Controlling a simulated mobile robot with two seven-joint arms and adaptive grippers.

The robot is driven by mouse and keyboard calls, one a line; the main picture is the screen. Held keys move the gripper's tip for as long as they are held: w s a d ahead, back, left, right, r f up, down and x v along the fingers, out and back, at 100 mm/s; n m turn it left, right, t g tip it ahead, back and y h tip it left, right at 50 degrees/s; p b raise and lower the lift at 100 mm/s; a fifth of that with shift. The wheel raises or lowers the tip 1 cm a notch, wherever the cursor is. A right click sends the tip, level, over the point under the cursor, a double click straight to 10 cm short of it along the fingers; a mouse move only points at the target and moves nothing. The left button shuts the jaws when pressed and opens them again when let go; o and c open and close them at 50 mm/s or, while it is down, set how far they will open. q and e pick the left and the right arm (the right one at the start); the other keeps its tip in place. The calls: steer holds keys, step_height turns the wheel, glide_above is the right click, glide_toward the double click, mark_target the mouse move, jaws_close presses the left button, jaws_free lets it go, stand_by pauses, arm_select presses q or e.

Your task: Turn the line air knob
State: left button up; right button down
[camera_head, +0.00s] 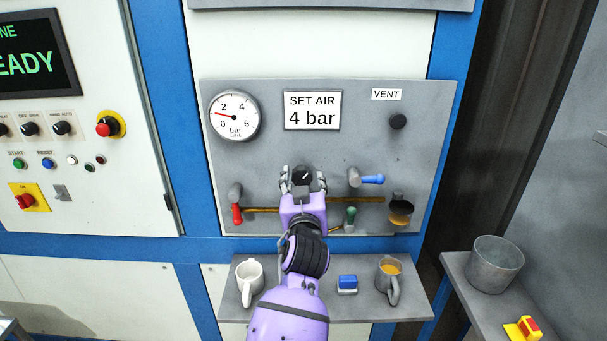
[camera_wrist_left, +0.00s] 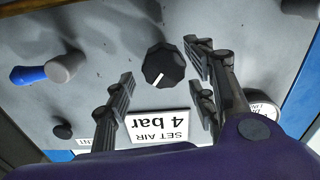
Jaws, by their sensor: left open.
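The line air knob (camera_head: 303,175) is a black faceted knob with a white pointer line, on the grey panel below the "SET AIR 4 bar" sign (camera_head: 312,110). The wrist view shows the knob (camera_wrist_left: 163,66) from close up. My left gripper (camera_head: 303,182) is open, its fingers on both sides of the knob. In the wrist view, gaps show between the fingers (camera_wrist_left: 160,76) and the knob. The pressure gauge (camera_head: 234,116) has a red needle between 0 and 2. My right gripper is not in view.
Red (camera_head: 236,212), blue (camera_head: 372,179) and green (camera_head: 350,217) valve handles surround the knob. A black vent knob (camera_head: 398,122) is upper right.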

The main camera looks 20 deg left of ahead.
mark_target(304, 179)
arm_select(q)
steer(key=shift+x, duration=2.15)
steer(key=shift+f, duration=0.15)
steer(key=c, duration=1.1)
